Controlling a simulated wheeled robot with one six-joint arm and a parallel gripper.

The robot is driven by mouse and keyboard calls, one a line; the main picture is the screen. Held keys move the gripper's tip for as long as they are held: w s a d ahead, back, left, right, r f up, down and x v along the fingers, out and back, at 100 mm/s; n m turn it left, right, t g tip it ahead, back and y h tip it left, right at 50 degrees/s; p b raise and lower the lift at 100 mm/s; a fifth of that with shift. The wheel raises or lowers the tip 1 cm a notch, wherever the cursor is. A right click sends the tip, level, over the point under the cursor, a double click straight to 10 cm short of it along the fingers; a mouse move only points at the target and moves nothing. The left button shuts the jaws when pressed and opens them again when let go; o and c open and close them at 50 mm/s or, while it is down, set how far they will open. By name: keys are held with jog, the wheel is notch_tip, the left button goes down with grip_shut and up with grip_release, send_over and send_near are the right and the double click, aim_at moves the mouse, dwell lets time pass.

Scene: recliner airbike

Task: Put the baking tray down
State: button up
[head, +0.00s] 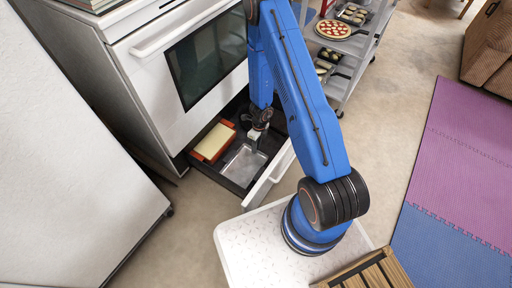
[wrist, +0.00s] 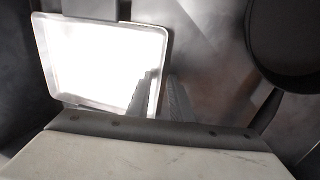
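The baking tray (head: 243,166) is a shiny, shallow metal rectangle inside the open drawer below the oven. It appears to lie flat on the drawer floor. In the wrist view the tray (wrist: 95,55) is at the left, its inside glaring white. My gripper (head: 254,135) reaches down to the tray's far edge. In the wrist view its two dark fingers (wrist: 161,76) stand on either side of the tray's right rim, with a visible gap between them. Whether either finger touches the rim is unclear.
An orange-and-cream block-like item (head: 213,143) lies left of the tray in the drawer. The drawer's white front (head: 268,180) stands between the tray and my base. A shelf cart (head: 350,65) with food is at the back right. A white cabinet (head: 70,150) is at the left.

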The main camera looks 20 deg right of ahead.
jog(key=shift+r, duration=0.1)
notch_tip(320, 180, up, 30)
jog(key=w+n+t, duration=0.2)
jog(key=n, duration=0.5)
jog(key=s+a+r+n, duration=0.1)
jog(key=s+r+n, duration=0.25)
jog(key=r, duration=0.45)
jog(key=s+a+r+n, duration=0.1)
jog(key=s+r+n, duration=0.25)
jog(key=r, duration=0.55)
jog(key=s+d+r+n+t, duration=0.1)
jog(key=s+r+n+t, duration=0.1)
jog(key=s+r+n, duration=0.5)
jog(key=s+d+r+n+t+h, duration=0.1)
jog(key=s+r+n, duration=0.7)
jog(key=s, duration=0.8)
notch_tip(320, 180, up, 2)
jog(key=shift+s+r+t+h, duration=0.1)
jog(key=shift+s+t+h, duration=0.2)
jog(key=shift+t, duration=0.2)
jog(key=shift+c, duration=0.7)
